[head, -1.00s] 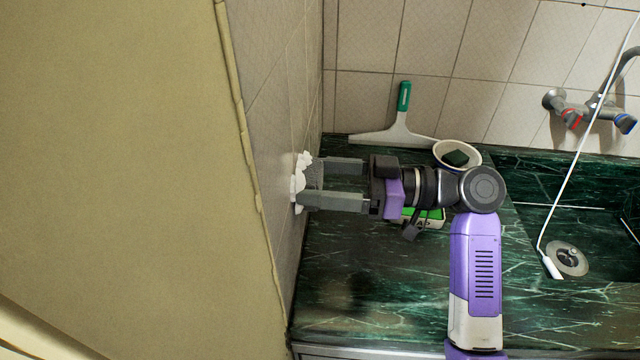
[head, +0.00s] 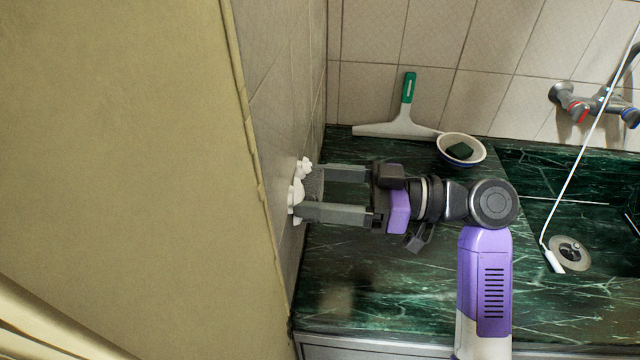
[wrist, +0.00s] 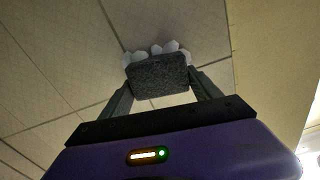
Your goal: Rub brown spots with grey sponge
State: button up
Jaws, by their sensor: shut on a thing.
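My gripper (head: 341,192) is shut on the grey sponge (head: 316,184), with its fingers pointing left at the tiled side wall (head: 297,110). The dark grey sponge also shows between the fingertips in the wrist view (wrist: 158,76). White foam (head: 297,190) lies between the sponge and the wall; it also bulges past the sponge's far edge in the wrist view (wrist: 168,48). I cannot tell whether the sponge itself touches the tiles. No brown spot shows clearly on the wall; the sponge and foam hide the wall behind them. A faint brownish patch (head: 338,301) shows on the counter.
The green marble counter (head: 400,290) lies below my arm. A squeegee with a green handle (head: 408,88) leans at the back wall. A bowl (head: 444,150) holds a dark green block (head: 460,151). The sink drain (head: 570,254) and tap (head: 580,105) are at right.

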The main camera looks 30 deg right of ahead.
jog(key=shift+v, duration=2.85)
jog(key=shift+d, duration=0.1)
jog(key=shift+v, duration=1.4)
